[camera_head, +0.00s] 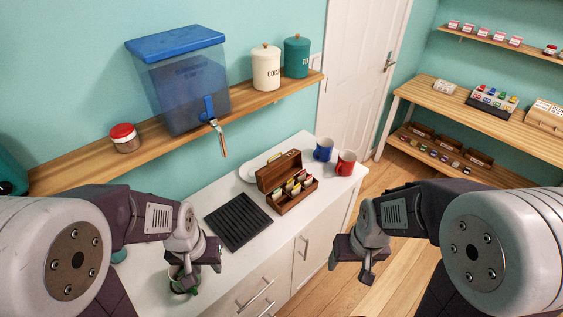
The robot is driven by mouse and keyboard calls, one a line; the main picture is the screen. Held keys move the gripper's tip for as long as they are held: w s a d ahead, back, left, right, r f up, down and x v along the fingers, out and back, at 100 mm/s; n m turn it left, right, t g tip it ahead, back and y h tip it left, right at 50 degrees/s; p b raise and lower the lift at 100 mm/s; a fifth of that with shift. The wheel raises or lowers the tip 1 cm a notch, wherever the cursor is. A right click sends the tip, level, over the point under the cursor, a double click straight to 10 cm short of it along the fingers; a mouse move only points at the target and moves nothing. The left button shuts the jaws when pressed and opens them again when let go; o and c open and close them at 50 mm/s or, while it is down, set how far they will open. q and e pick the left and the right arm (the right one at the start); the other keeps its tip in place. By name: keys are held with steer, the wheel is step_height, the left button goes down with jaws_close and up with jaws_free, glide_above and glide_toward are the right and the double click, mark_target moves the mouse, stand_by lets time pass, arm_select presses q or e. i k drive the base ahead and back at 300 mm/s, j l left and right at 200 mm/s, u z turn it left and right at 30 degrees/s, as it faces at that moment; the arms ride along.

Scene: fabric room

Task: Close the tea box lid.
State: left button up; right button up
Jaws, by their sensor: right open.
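The wooden tea box (291,200) stands on the white counter with its lid (277,170) raised open at the back. Several tea packets (296,186) show inside. My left gripper (197,268) is over the counter at the lower left, apart from the box; its fingers are too unclear to tell open from shut. My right gripper (350,268) is open and empty, in front of the counter's right end, to the lower right of the box. Neither gripper touches the lid.
A black ribbed tray (238,221) lies left of the box. A blue mug (323,150) and a red mug (345,162) stand to its right, a white plate (252,171) behind it. A partly hidden green and white object (181,287) is below my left gripper. A shelf (180,130) runs above.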

mark_target(269, 178)
steer(key=i+l+z, duration=0.1)
steer(key=l, duration=0.25)
steer(key=i+l+z, duration=0.1)
steer(key=i+l, duration=0.35)
steer(key=l, duration=0.25)
steer(key=z, duration=0.05)
